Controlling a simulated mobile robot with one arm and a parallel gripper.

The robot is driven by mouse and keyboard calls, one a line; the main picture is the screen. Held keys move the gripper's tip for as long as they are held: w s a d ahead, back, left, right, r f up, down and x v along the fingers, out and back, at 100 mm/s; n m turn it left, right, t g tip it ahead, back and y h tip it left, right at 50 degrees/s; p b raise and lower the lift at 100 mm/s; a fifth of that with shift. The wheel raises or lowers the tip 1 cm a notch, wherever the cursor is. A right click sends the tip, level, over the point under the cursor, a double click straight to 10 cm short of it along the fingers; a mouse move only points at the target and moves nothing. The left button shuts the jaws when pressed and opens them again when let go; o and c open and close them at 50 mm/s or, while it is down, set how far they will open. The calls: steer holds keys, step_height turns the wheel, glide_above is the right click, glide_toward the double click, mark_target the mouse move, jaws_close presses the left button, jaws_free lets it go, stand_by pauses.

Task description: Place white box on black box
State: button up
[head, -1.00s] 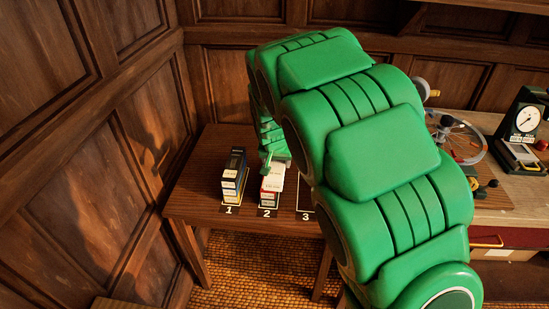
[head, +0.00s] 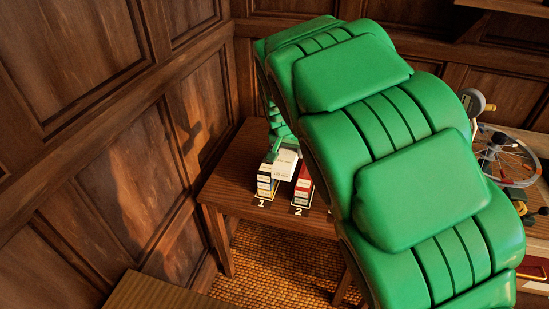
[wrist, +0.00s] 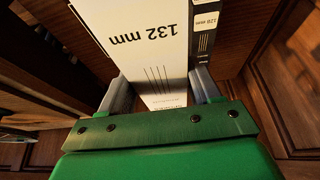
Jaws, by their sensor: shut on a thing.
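My gripper (wrist: 161,92) is shut on the white box (wrist: 150,35), marked "132 mm", with one grey finger on each side. In the head view the white box (head: 288,163) is held up between and above the stacks at spots 1 and 2. The black box (wrist: 205,32), marked "128 mm", lies beside and beyond the white box at right in the wrist view. In the head view the black box stack (head: 265,186) stands at spot 1, its top partly hidden by the gripper and white box. Whether the white box touches it I cannot tell.
A red-topped stack of boxes (head: 302,188) stands at spot 2, just right of the black one. The wooden table (head: 235,188) is bare to the left. My green arm hides the table's middle. A spoked wheel instrument (head: 505,160) stands at right.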

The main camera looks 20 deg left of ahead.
steer(key=shift+a+r, duration=0.2)
steer(key=shift+a, duration=0.45)
steer(key=shift+a+r, duration=0.2)
steer(key=shift+a, duration=0.4)
steer(key=w+a+f, duration=0.2)
steer(key=w, duration=0.1)
steer(key=w+a+f, duration=0.2)
steer(key=w+f, duration=0.1)
steer(key=w, duration=0.1)
steer(key=w+a+f, duration=0.2)
steer(key=w+f, duration=0.1)
steer(key=w, duration=0.1)
steer(key=shift+w+a+f, duration=0.2)
steer(key=shift+w+f, duration=0.15)
steer(key=shift+f, duration=0.15)
steer(key=shift+w+a+f, duration=0.15)
steer(key=shift+w+f, duration=0.15)
steer(key=shift+f, duration=1.65)
steer(key=shift+f, duration=0.1)
steer(key=o, duration=1.2)
